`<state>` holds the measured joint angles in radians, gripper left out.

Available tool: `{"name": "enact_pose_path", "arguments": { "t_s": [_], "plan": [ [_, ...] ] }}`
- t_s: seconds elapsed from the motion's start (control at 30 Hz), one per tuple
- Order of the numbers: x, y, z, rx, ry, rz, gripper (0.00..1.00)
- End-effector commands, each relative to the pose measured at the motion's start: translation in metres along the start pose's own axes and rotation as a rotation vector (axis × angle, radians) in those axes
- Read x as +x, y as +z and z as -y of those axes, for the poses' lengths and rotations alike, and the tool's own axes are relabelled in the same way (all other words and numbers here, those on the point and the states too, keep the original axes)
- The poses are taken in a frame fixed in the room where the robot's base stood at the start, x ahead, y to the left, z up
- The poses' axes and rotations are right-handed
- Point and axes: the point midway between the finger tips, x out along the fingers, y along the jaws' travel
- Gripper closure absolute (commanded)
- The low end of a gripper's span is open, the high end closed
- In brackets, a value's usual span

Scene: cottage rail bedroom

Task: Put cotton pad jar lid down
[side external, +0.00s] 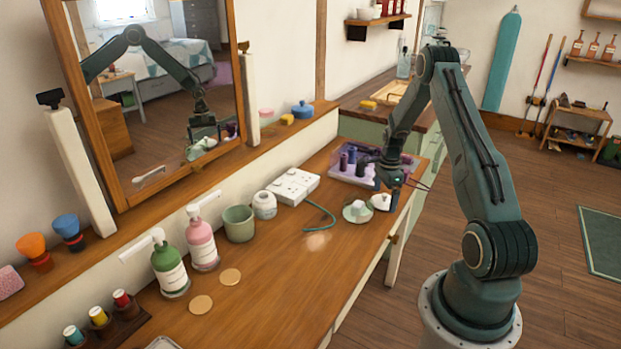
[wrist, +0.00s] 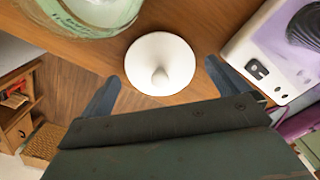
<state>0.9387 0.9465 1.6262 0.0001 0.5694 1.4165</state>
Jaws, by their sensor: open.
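The white round lid (wrist: 160,68) with a small central knob lies at the table's front edge and appears to rest flat on the wood. It also shows in the side view (side external: 381,202), right beside the cotton pad jar (side external: 357,212). The jar, clear with pale green and white contents, is cut off at the top left of the wrist view (wrist: 90,14). My gripper (wrist: 162,78) is open, one finger on each side of the lid with gaps showing. In the side view my gripper (side external: 388,188) is low over the lid; its fingertips are hard to make out there.
A purple and white tray (side external: 348,174) with dark bottles stands behind my gripper. A teal cord (side external: 322,214) and a white socket block (side external: 293,186) lie to the left.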

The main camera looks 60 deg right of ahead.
Motion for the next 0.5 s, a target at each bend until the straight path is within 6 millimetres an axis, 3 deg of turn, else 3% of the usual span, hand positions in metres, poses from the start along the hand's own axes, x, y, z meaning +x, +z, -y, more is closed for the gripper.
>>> {"name": "enact_pose_path", "arguments": {
  "t_s": [0.27,0.5],
  "plan": [
    [-0.026,0.000,0.001,0.000,-0.003,0.000,0.00],
    [-0.065,0.000,0.001,0.000,-0.004,-0.001,0.00]
  ]
}}
